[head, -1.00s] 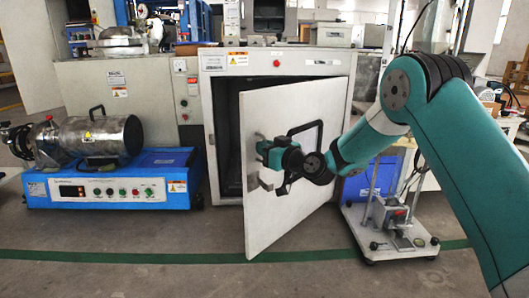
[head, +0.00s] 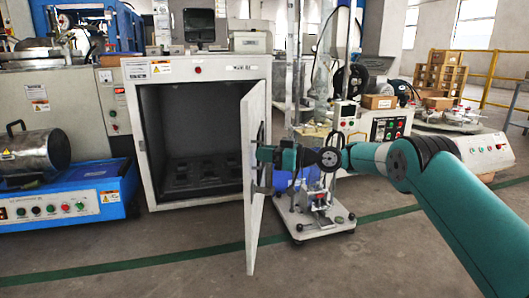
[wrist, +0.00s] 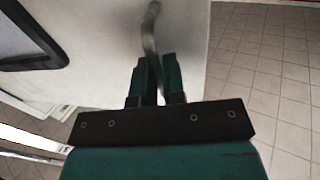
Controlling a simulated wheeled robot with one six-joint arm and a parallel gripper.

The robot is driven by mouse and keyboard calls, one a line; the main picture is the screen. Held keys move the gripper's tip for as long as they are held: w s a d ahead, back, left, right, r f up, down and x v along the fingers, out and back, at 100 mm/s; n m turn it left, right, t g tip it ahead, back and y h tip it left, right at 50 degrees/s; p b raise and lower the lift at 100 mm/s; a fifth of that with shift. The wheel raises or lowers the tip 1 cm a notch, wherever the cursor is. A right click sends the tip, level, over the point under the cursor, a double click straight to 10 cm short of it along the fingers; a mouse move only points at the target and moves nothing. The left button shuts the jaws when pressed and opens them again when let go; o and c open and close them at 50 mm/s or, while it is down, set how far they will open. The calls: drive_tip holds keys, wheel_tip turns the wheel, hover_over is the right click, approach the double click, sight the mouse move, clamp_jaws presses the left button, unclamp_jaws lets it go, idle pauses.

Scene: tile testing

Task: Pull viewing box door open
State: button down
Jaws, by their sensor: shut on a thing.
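The viewing box (head: 197,68) is a grey-white cabinet with a dark, open interior. Its door (head: 251,215) stands wide open, swung out on the right side and seen almost edge-on in the head view. In the wrist view the pale door panel (wrist: 105,60) fills the upper left. My gripper (head: 262,155) is at the door's outer face. In the wrist view my gripper (wrist: 157,78) is shut on a grey curved handle (wrist: 150,40) that stands out from the door. Part of the handle is hidden between the fingers.
A blue machine (head: 65,205) with a metal cylinder (head: 35,153) stands left of the box. A wheeled white stand (head: 318,222) is close behind the door and my arm. The floor (head: 190,262) in front of the box is clear, crossed by a green line.

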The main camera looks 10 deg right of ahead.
drive_tip(key=d+n+g+p, duration=0.1)
drive_tip(key=d, duration=0.6)
drive_tip(key=shift+r, duration=0.2)
drive_tip(key=c, duration=1.6)
unclamp_jaws()
drive_tip(key=shift+o, duration=0.2)
drive_tip(key=shift+g, duration=0.3)
drive_tip(key=shift+a+f, duration=0.1)
wheel_tip(320, 180, up, 20)
drive_tip(key=p, duration=1.2)
